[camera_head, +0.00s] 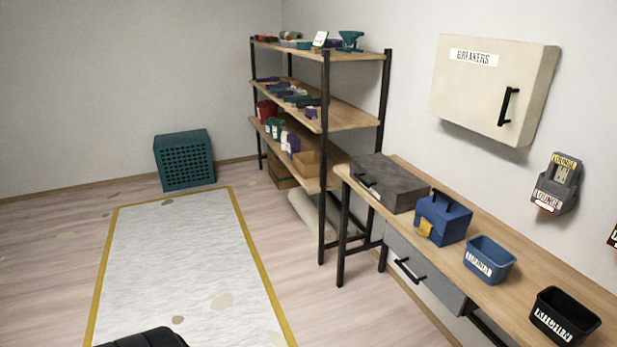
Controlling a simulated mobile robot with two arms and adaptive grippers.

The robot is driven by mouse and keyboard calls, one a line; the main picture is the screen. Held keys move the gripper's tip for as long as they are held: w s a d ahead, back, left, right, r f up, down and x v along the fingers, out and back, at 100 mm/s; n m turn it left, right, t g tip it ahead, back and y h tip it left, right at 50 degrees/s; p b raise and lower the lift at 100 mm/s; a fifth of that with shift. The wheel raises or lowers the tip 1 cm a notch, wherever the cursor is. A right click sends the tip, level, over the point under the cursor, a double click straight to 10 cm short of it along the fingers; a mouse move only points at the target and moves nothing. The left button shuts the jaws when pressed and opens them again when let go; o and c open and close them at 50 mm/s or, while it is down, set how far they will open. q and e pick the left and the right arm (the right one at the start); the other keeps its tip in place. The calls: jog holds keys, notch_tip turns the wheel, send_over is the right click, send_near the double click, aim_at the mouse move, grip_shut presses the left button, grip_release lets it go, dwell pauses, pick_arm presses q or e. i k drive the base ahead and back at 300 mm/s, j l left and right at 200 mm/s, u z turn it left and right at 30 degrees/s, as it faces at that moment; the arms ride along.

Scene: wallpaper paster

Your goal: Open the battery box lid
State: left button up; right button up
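Two closed boxes stand on the wooden workbench (500,260) at the right, and I cannot tell which one is the battery box. One is a dark grey case (391,183) with a black handle on its front, at the far end of the bench. The other is a blue box (445,220) with a dark handle on top and a yellow latch on its front. Both lids look shut. Neither of my grippers is in view.
Blue and black bins, the black one (563,316) labelled KITCHEN, stand nearer on the bench. A grey drawer (425,270) hangs beneath. A BREAKERS cabinet (494,88) is on the wall. A loaded shelf (345,115) stands behind. The floor at left is mostly clear.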

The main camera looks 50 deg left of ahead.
aim_at(398, 185)
jog(key=u, duration=1.2)
jog(key=i+l+z, duration=0.1)
jog(key=i, duration=0.5)
jog(key=l, duration=0.1)
